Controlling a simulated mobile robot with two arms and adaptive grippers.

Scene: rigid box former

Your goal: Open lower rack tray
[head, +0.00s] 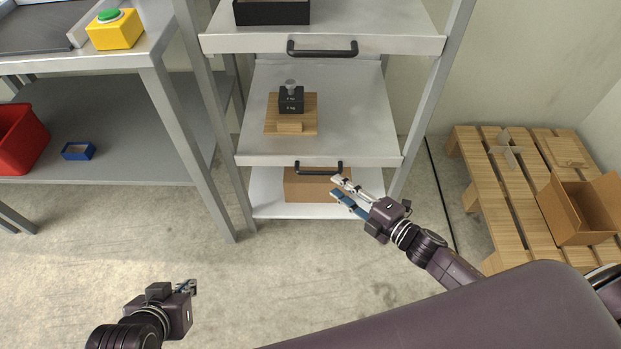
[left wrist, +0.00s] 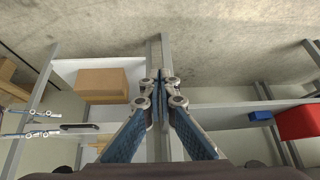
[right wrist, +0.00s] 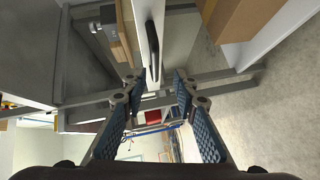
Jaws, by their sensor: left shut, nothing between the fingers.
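The lower rack tray (head: 365,140) is a grey-white shelf with a black bar handle (head: 318,168) on its front face. My right gripper (head: 335,187) is open, close to the right end of that handle. In the right wrist view the handle (right wrist: 153,50) shows ahead of the gap between the open fingers (right wrist: 157,84); I see no contact. My left gripper (head: 190,287) is shut and empty, low at the left over the floor; its closed fingers (left wrist: 160,82) also show in the left wrist view.
A wooden board (head: 290,127) carrying dark weights (head: 291,100) sits on the tray. An upper tray (head: 390,43) has its own handle. A cardboard box (head: 310,189) stands on the bottom shelf. Rack posts flank the trays. A pallet (head: 480,190) stands right, a workbench (head: 150,45) left.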

